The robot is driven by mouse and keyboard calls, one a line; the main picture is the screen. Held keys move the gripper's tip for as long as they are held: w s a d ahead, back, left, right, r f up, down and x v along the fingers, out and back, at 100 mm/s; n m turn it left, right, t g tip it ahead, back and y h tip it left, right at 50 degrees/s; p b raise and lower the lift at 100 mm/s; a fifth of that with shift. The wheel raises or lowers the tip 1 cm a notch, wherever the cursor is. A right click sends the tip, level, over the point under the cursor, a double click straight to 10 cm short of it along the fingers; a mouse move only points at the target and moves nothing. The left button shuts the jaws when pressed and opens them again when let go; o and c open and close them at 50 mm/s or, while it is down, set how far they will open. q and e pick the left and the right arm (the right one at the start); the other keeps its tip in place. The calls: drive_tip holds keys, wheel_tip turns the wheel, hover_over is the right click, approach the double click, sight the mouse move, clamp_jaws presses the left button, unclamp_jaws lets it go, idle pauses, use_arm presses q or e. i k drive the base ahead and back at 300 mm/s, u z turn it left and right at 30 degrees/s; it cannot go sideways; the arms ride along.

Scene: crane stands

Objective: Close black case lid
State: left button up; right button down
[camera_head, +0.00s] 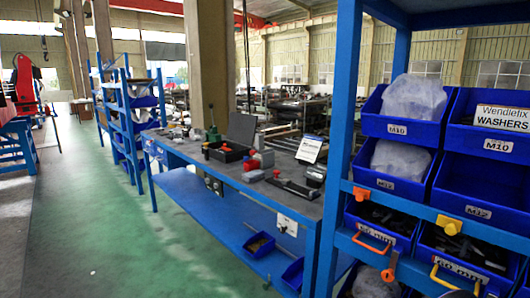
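The black case (227,151) stands on the blue workbench, left of the middle of the view. Its lid (242,128) is up, rising at the back right of the case. Small orange and dark items show in or at the case's open tray. Neither of my grippers is in view, and no part of my arms shows near the case.
The long blue workbench (190,152) carries a red box, a grey-red item, dark tools and a white sign (309,149). A blue shelf with bins (400,131) stands close at the right. Green floor (110,230) is clear at the left.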

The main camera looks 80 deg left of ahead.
sight(242, 127)
drive_tip(key=u, duration=3.95)
drive_tip(key=i, duration=2.65)
drive_tip(key=u, duration=0.7)
drive_tip(key=i, duration=1.85)
drive_tip(key=z, duration=1.05)
